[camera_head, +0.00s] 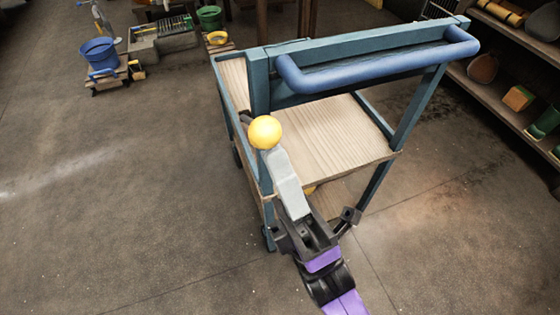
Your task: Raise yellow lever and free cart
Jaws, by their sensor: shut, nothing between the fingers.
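A blue-framed cart (259,85) with wooden shelves and a blue push handle (375,66) stands in the middle of the head view. A yellow ball knob (265,132) sits by its near left post. A short dark rod shows just left of the knob, so it appears to be the lever's end. My gripper (275,157) comes from below, its pale grey fingers shut and empty. The fingertips are just under the knob in the picture. I cannot tell whether they touch it. My gripper hides part of the cart's lower left corner.
Shelving (505,82) with pots and boxes runs along the right. A blue bucket (98,53) on a low wooden stand, a green bucket (209,17) and a tool tray are at the back left. Floor (120,200) left of the cart is clear.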

